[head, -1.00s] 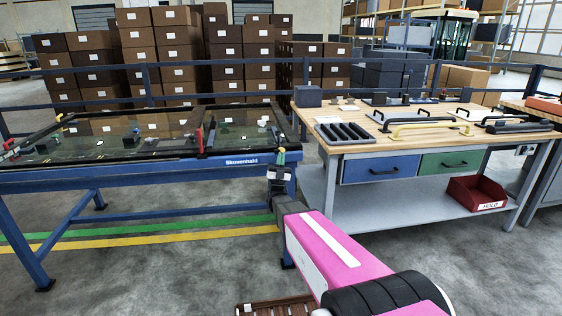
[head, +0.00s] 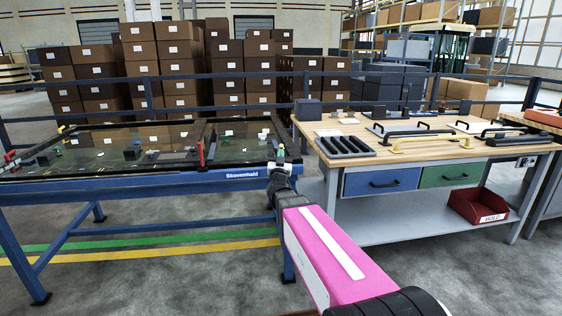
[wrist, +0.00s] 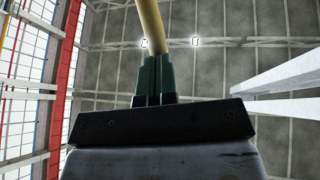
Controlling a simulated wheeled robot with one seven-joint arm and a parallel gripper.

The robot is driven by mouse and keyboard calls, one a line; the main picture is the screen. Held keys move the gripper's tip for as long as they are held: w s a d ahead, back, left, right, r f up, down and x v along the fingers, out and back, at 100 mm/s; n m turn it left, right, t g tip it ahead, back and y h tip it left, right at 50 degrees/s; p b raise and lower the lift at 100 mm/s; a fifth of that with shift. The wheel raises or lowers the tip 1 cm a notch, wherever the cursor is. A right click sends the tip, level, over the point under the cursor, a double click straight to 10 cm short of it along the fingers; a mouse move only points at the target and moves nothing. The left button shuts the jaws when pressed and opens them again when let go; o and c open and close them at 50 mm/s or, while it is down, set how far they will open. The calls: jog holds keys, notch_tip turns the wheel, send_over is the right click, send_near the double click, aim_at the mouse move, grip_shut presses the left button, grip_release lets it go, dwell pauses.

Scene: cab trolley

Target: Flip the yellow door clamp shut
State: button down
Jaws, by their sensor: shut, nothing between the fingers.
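A yellow bar (wrist: 150,22), which looks like the door clamp's handle, rises from just beyond my fingertips to the top edge of the wrist view. My gripper (wrist: 154,68) is shut there with nothing between its green and black fingers. The bar's lower end is hidden behind the fingers, and I cannot tell whether they touch it. In the head view my gripper (head: 279,153) is at the right end of the blue door table (head: 150,187). My wrist covers the clamp's base there. The glazed door (head: 165,148) lies flat on the table.
Red-handled clamps (head: 201,153) stand on the door's middle and left. A wooden workbench (head: 465,150) with black handles, a yellow pull handle (head: 425,142) and a grooved black tray (head: 345,146) stands close to the right. A red bin (head: 477,200) sits on its lower shelf.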

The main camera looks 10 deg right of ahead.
jog(key=shift+g+y, duration=0.4)
jog(key=shift+g, duration=0.1)
jog(key=shift+w+r, duration=0.65)
jog(key=shift+w, duration=0.35)
jog(key=shift+w+r, duration=0.65)
jog(key=shift+w, duration=0.35)
jog(key=shift+w+r+h, duration=0.15)
jog(key=shift+w+h, duration=0.15)
jog(key=shift+w, duration=0.05)
jog(key=shift+s, duration=0.55)
jog(key=s+a+f, duration=0.1)
jog(key=s+a, duration=0.2)
jog(key=s, duration=1.1)
jog(key=shift+f, duration=0.1)
